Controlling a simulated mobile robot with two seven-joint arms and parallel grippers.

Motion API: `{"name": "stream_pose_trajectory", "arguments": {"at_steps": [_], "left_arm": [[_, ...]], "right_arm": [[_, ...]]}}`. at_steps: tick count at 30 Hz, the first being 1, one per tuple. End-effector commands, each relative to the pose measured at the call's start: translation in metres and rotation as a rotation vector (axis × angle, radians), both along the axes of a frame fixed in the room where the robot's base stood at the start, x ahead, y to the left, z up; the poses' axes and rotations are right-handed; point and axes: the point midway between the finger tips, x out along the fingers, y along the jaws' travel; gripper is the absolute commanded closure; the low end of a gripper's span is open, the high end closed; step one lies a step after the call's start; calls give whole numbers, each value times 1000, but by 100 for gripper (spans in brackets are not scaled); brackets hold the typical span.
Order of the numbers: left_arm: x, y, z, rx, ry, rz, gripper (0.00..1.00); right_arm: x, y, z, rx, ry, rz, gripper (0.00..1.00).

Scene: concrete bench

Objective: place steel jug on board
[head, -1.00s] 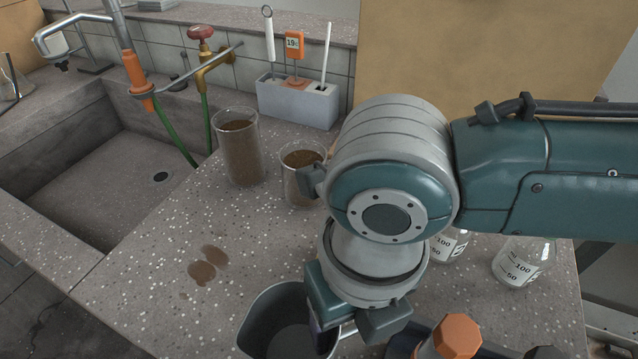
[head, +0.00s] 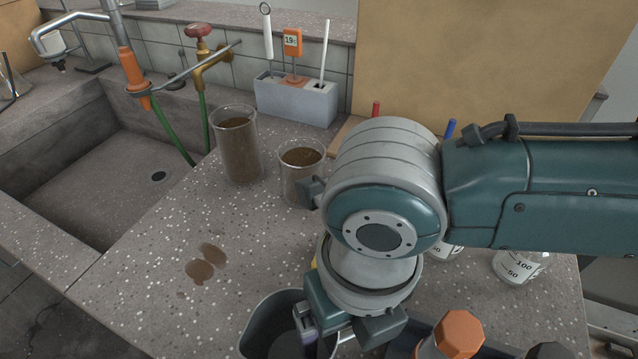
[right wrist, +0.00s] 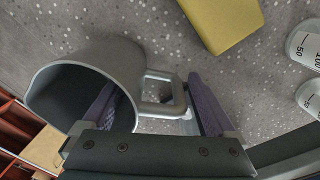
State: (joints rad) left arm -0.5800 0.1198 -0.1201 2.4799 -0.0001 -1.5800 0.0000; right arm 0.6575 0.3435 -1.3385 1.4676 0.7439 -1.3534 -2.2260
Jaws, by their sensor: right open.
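The steel jug (head: 262,322) is a grey, open-topped vessel at the bottom of the head view, partly cut off and partly behind my right gripper (head: 335,328). In the right wrist view the jug (right wrist: 88,62) shows its dark mouth and its squared handle (right wrist: 178,92). My right gripper (right wrist: 152,92) is open there, one finger at the jug's mouth and the other beyond the handle, with the handle between them. A brown wooden edge (head: 346,131), possibly the board, shows behind my right arm, which hides most of it. My left gripper is not in view.
Two beakers of brown liquid (head: 238,150) (head: 301,172) stand behind the jug. A brown spill (head: 200,270) lies left of it. A yellow block (right wrist: 225,22) and flasks (head: 520,264) are nearby. An orange-capped bottle (head: 458,335) stands right. The sink (head: 130,170) is left.

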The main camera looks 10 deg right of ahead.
Motion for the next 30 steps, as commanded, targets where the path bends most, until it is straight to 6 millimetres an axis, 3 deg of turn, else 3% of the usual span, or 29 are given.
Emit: {"name": "stream_pose_trajectory", "arguments": {"at_steps": [5,18,23,30], "left_arm": [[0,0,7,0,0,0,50],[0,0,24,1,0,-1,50],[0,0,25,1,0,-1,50],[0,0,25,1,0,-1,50]], "right_arm": [[1,0,18,2,-4,1,8],[1,-2,108,2,-4,0,8],[1,-3,121,0,-1,0,8],[0,-3,122,0,0,-1,8]]}}
